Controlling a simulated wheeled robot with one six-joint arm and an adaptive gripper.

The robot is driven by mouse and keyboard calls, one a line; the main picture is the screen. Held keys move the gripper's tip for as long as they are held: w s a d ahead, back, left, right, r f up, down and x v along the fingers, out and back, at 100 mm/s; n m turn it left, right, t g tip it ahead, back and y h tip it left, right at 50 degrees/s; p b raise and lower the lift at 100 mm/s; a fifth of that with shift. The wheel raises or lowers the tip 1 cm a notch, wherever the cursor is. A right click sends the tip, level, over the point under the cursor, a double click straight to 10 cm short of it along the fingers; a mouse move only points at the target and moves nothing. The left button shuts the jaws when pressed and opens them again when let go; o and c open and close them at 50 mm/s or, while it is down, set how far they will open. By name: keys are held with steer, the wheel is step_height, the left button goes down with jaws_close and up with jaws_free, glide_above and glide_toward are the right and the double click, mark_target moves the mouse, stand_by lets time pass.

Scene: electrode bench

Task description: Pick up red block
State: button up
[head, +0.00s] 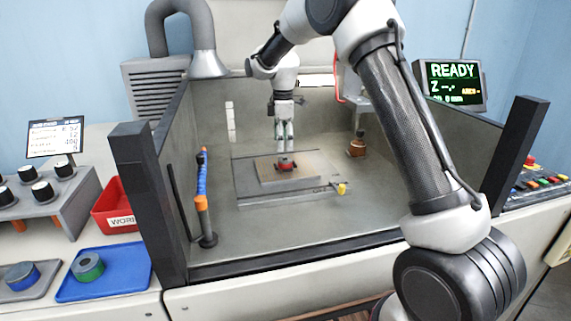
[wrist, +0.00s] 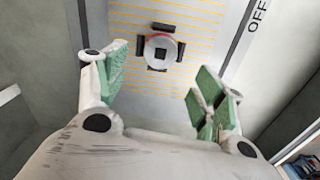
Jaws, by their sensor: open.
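The red block (head: 286,166) sits on a raised plate (head: 298,179) inside the machine's tank. In the wrist view it shows as a round, pale top with a dark square centre and a thin red rim (wrist: 161,50), with dark bars around it. My gripper (head: 285,150) points down just over the block in the head view; whether it touches the block is not clear. In the wrist view my gripper (wrist: 162,80) has its green-padded fingers spread wide, with nothing between them. The block lies beyond the fingertips there, roughly centred between them.
An orange and blue hose (head: 202,180) stands at the tank's left. A small copper-coloured part (head: 356,147) is at its back right. The dark front edge (head: 290,262) and posts bound the tank. A red bin (head: 115,207) and blue tray (head: 125,270) lie outside, left.

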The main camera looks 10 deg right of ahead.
mark_target(285, 159)
steer(key=f, duration=0.6)
steer(key=shift+d+f, duration=0.25)
steer(key=shift+f, duration=0.05)
steer(key=c, duration=1.5)
